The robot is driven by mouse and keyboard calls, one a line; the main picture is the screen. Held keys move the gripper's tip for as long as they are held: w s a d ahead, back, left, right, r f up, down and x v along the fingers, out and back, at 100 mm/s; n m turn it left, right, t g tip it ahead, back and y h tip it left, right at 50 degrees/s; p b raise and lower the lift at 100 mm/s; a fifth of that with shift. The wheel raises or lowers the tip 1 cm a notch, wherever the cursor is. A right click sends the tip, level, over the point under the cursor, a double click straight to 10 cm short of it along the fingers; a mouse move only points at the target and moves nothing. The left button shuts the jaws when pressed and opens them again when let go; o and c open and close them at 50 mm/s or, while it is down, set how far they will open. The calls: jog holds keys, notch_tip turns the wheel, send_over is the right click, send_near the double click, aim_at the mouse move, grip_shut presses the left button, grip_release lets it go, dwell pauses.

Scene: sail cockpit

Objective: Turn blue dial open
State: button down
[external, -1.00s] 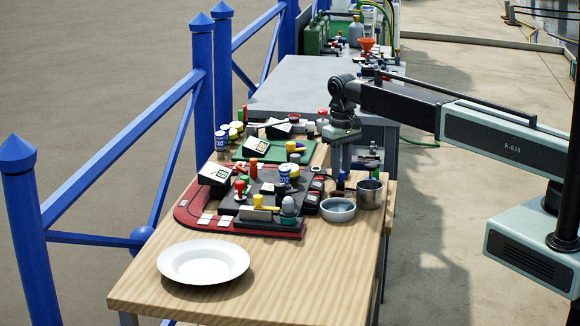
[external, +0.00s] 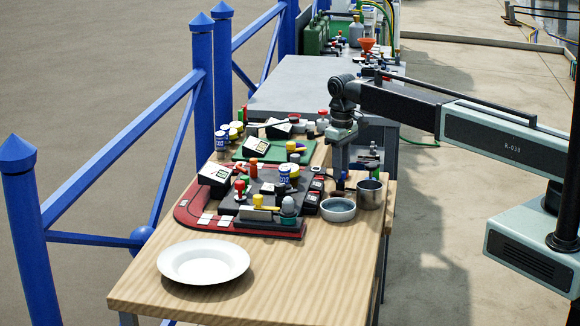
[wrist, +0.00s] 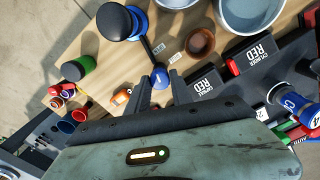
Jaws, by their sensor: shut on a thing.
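The blue dial (wrist: 160,75) is a small round knob with a white mark, seen in the wrist view between my fingertips. My gripper (wrist: 161,90) points down at it, with one dark finger on each side, shut on it. In the external view my gripper (external: 339,182) reaches down at the right edge of the wooden table, beside the metal cups. The dial cannot be made out there. The fingers partly cover the dial's lower side in the wrist view.
A white plate (external: 204,263) sits at the table's front.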

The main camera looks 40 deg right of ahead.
jog(key=c, duration=1.1)
grip_release()
notch_tip(320, 180, up, 8)
jog(key=p, duration=0.8)
jog(key=shift+f, duration=0.1)
jog(key=shift+d+f, duration=0.1)
